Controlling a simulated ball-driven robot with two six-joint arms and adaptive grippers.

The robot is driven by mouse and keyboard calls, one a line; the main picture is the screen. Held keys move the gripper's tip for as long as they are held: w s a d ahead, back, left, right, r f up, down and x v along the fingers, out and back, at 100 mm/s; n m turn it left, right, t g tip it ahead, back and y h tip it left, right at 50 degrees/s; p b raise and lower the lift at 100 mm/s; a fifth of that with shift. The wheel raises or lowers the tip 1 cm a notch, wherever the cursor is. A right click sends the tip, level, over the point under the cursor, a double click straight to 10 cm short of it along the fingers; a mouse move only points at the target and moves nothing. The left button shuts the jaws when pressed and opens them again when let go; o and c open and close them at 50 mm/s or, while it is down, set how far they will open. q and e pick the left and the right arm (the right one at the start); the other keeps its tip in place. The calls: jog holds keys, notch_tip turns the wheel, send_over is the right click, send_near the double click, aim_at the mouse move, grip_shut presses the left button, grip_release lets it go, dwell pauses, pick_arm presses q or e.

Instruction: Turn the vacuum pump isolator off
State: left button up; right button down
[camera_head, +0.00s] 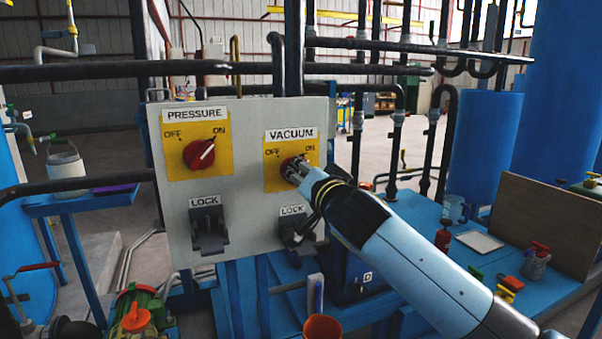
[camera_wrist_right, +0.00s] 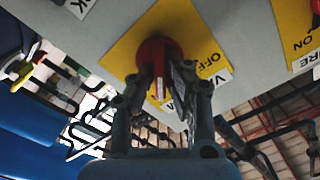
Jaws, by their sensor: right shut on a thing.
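The vacuum isolator is a red rotary knob (camera_head: 290,167) on a yellow plate (camera_head: 275,181), under a VACUUM label (camera_head: 291,134) on the grey panel. OFF is printed at its upper left and ON at its upper right. My right gripper (camera_head: 298,170) is at this knob and hides much of it. In the right wrist view my right gripper (camera_wrist_right: 162,77) has its fingers on opposite sides of the red knob (camera_wrist_right: 157,52), shut on it. A white mark shows on the knob between the fingers; its exact setting is hard to tell. My left gripper is not in view.
On the same panel (camera_head: 240,220), the PRESSURE knob (camera_head: 199,153) points to ON. Two dark LOCK pieces (camera_head: 209,230) are below the knobs. Dark pipes (camera_head: 100,71) run behind the panel. A blue bench (camera_head: 440,262) with small items stands at the right.

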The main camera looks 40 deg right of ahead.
jog(key=n, duration=0.4)
jog(key=shift+a+r, duration=0.1)
jog(key=n+p, duration=0.1)
jog(key=n, duration=0.2)
jog(key=shift+a+n, duration=0.1)
jog(key=shift+n, duration=0.3)
jog(key=n+p, duration=0.1)
jog(key=n, duration=0.3)
jog(key=shift+a+n, duration=0.1)
jog(key=shift+n, duration=0.2)
jog(key=n+p, duration=0.1)
jog(key=n, duration=0.3)
jog(key=shift+a, duration=0.1)
jog(key=c, duration=1.4)
grip_release()
jog(key=shift+o, duration=0.2)
